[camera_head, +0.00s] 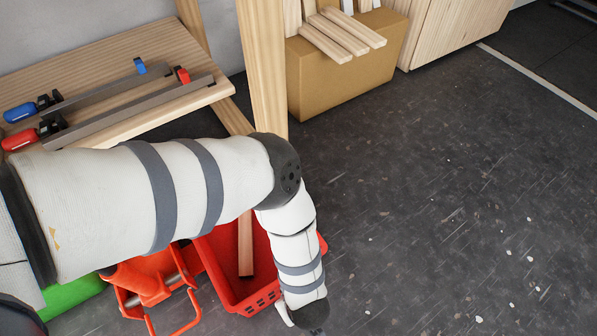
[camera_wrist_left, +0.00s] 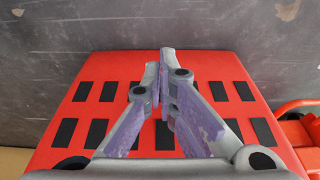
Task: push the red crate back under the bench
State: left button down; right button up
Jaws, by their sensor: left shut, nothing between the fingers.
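The red crate (camera_head: 217,262) stands on the dark floor at the bench's lower edge, partly covered by my left arm in the head view. A wooden piece (camera_head: 245,262) shows over its inside; I cannot tell whether it lies in it. In the left wrist view the crate's slotted red wall (camera_wrist_left: 112,66) fills the middle. My left gripper (camera_wrist_left: 162,62) is shut and empty in front of that wall; I cannot tell whether the fingertips touch it. My right gripper is not in view.
An orange-red metal-handled object (camera_head: 150,283) stands close left of the crate, with a green thing (camera_head: 72,293) beyond it. A bench leg (camera_head: 264,75) rises behind my arm. A cardboard box (camera_head: 345,78) with wood strips stands farther back. The floor (camera_head: 450,200) at right is clear.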

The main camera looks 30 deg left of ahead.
pick_arm(q)
jog(key=shift+a, duration=0.1)
send_over(267, 265)
jog(key=w+a+b, duration=0.1)
jog(key=w+a, duration=0.1)
jog(key=a, duration=0.2)
jog(key=w+a+b, duration=0.1)
jog(key=a, duration=0.4)
jog(key=w+a+b, duration=0.1)
jog(key=w+a, duration=0.1)
jog(key=a, duration=0.2)
jog(key=shift+w+a+f, duration=0.1)
jog(key=shift+w+a, duration=0.2)
jog(key=shift+w, duration=0.05)
jog(key=shift+w+a, duration=0.15)
jog(key=shift+a, duration=0.15)
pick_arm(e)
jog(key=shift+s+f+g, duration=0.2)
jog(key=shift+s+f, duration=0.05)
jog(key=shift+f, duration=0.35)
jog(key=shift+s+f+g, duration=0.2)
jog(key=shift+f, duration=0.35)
pick_arm(q)
jog(key=shift+d, duration=0.1)
